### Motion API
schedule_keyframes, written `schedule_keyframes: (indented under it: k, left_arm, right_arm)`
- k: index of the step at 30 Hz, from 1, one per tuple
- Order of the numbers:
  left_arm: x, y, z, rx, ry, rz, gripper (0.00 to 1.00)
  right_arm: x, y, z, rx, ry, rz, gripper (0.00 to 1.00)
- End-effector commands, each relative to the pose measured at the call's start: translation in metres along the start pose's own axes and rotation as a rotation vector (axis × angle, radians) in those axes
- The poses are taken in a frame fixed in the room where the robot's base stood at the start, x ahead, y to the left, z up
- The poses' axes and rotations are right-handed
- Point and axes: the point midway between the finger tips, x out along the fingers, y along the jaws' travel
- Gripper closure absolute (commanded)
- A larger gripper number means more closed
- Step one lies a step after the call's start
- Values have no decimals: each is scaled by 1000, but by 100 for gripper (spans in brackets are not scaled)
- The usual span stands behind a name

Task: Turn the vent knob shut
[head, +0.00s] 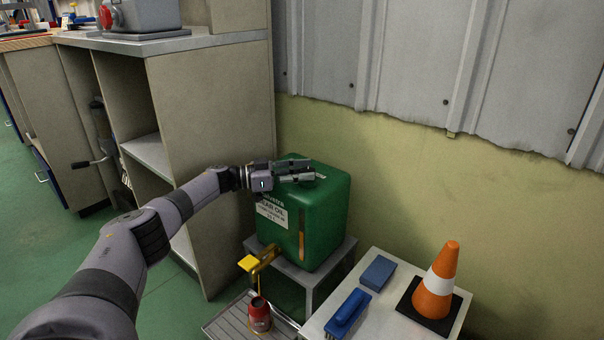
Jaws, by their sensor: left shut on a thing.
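The green oil container (325,215) stands on a small grey stand against the wall, with a white label and a yellow level strip on its front. My left gripper (318,175) reaches in from the left and lies across the container's top. Its fingers are closed on the vent knob, which the fingers largely hide, so its turn position cannot be told. A yellow tap handle (249,263) sticks out low on the container's front. My right gripper is not in view.
A red can (260,315) stands below the tap on a grey drip tray (228,322). The white table (385,318) at right holds an orange cone (436,285), a blue block (378,272) and a blue brush (347,312). A tall beige cabinet (215,130) stands close at left.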

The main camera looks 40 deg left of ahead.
Motion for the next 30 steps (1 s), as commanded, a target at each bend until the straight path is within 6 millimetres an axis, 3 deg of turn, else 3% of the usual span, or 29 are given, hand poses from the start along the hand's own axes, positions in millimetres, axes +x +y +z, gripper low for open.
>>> schedule_keyframes:
  k: [2,3,12,23,30]
  left_arm:
    - [1,0,-1,0,3,-2,95]
    - [1,0,-1,0,3,-2,66]
    - [0,0,-1,0,2,-1,46]
    - [-5,0,0,0,1,-1,46]
    - [-48,-1,1,0,-1,-3,46]
  right_arm:
    - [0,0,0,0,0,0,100]
    - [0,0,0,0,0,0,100]
    - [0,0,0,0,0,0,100]
    - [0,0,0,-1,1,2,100]
    - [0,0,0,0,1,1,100]
